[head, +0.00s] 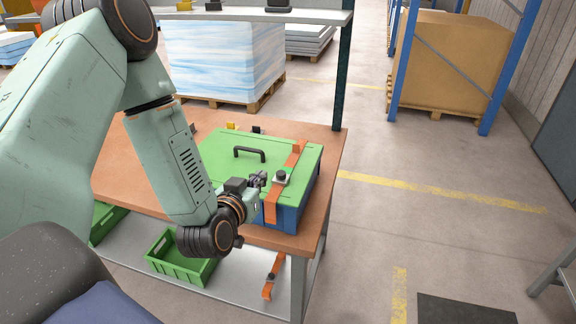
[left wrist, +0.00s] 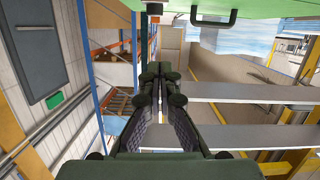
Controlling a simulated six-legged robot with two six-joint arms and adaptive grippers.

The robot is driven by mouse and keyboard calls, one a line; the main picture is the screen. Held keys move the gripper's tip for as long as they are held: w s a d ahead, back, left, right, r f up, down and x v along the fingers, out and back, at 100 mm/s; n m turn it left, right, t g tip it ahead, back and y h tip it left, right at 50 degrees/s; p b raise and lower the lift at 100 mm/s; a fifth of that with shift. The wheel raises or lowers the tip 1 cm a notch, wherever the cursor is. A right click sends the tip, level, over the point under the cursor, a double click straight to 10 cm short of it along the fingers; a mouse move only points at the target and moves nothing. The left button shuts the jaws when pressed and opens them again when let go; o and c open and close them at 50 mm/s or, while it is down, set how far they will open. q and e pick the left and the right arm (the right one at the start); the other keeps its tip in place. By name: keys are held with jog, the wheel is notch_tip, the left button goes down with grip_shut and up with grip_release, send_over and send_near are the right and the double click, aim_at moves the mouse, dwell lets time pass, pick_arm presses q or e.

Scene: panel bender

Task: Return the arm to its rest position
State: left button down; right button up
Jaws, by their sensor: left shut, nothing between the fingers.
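My left arm comes in from the left in the head view and bends down to the workbench. My left gripper (head: 258,182) is at the near side of a blue box with a green lid (head: 225,152), close to an orange strap (head: 272,196) that runs over the lid. I cannot tell whether it touches the box or strap. In the left wrist view the gripper fingers (left wrist: 160,76) are together with nothing between them. The green lid (left wrist: 180,8) and its dark handle (left wrist: 212,20) show at the top of that view. My right gripper is not in view.
The box stands on a brown-topped workbench (head: 334,150) with an upper shelf (head: 250,15). A green crate (head: 170,266) and a loose orange strap (head: 272,277) are on the lower shelf. A wrapped pallet stack (head: 222,60) stands behind.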

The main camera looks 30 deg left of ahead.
pick_arm(q)
jog(key=shift+w, duration=0.2)
jog(key=s+d+f+m+g+h+b, duration=0.1)
jog(key=s+d+f+g+b, duration=0.3)
jog(key=s+f, duration=0.6)
jog(key=s+d+f+m+g+h+b, duration=0.1)
jog(key=s+d+f+g+b, duration=0.3)
jog(key=s+f, duration=0.6)
jog(key=s+d+f+g+h+b, duration=0.1)
jog(key=s+d+f+g+b, duration=0.2)
jog(key=f, duration=1.5)
jog(key=s+g+b, duration=0.4)
jog(key=s+b, duration=0.2)
jog(key=s, duration=0.2)
jog(key=shift+d+f+m, duration=0.35)
jog(key=shift+d+m, duration=0.05)
jog(key=shift+h, duration=0.3)
